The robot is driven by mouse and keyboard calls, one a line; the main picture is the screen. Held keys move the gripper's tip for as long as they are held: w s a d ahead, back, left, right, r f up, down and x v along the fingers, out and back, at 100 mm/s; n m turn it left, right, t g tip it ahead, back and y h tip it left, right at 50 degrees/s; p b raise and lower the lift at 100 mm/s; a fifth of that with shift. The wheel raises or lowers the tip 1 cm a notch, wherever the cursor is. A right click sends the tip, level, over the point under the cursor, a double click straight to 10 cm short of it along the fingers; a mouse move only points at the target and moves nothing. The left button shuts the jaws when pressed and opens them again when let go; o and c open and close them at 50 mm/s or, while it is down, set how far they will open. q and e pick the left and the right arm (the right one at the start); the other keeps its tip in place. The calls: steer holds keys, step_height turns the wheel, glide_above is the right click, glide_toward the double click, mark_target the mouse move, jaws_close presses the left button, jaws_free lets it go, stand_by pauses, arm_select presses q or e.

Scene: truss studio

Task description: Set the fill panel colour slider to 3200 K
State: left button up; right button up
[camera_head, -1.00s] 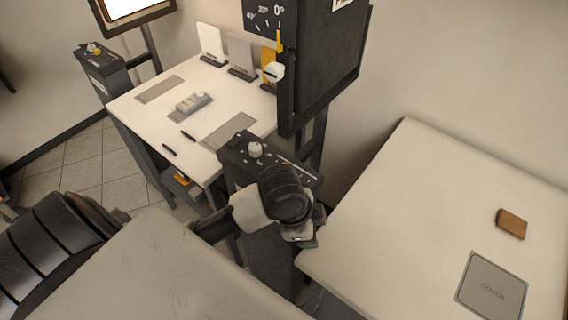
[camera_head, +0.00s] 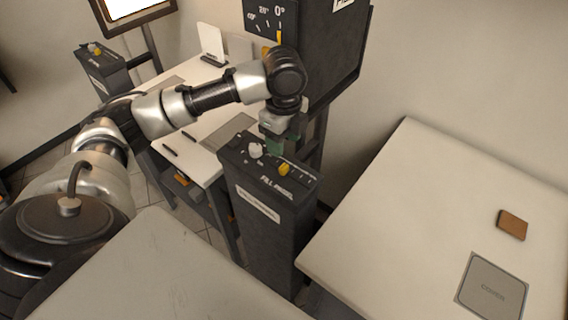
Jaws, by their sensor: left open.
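The fill panel control box (camera_head: 265,208) is a dark pedestal with a label reading FILL on its sloped top. On the top are a white knob (camera_head: 255,151) and a yellow slider handle (camera_head: 285,169) on the right part of a track. The scale marks are too small to read. My left gripper (camera_head: 276,147) is open, pointing down above the rear of the box top, just behind the knob and slider. Its green-tinted fingertips look apart from the slider handle. My right gripper is not in view.
The dark fill panel (camera_head: 335,60) with an angle dial (camera_head: 265,18) stands behind. A white table (camera_head: 207,130) is at left. Another control box (camera_head: 103,72) is farther left. At right, a table (camera_head: 400,210) holds a brown block (camera_head: 512,225) and a grey plate (camera_head: 492,287).

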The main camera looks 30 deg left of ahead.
mark_target(284, 166)
arm_select(q)
step_height(284, 166, down, 9)
steer(key=shift+r, duration=0.15)
